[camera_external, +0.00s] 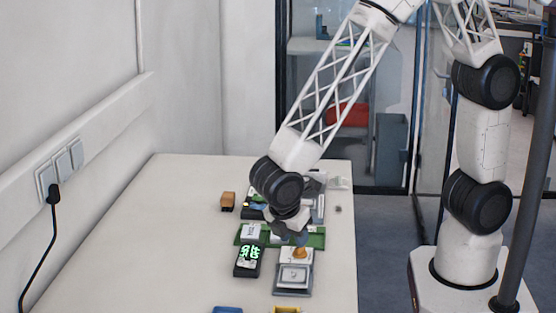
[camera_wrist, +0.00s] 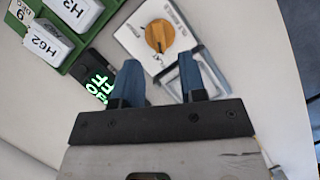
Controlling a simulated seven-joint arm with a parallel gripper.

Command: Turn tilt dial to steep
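The dial (camera_wrist: 160,36) is a round orange-brown knob with a ridge across it, on a white panel (camera_wrist: 130,38). In the external view the dial (camera_external: 300,253) sits just below my gripper (camera_external: 291,237). In the wrist view my gripper (camera_wrist: 160,75) has its two blue fingers spread apart with nothing between them. The dial lies beyond the fingertips, and no contact shows. The marks on the panel are too small to read, so I cannot tell its tilt setting.
A grey-framed square tray (camera_external: 292,279) adjoins the dial panel. A black display (camera_external: 247,260) with green characters stands to its left. A green tray (camera_external: 317,238) with white labelled blocks lies behind. The table's left side is clear.

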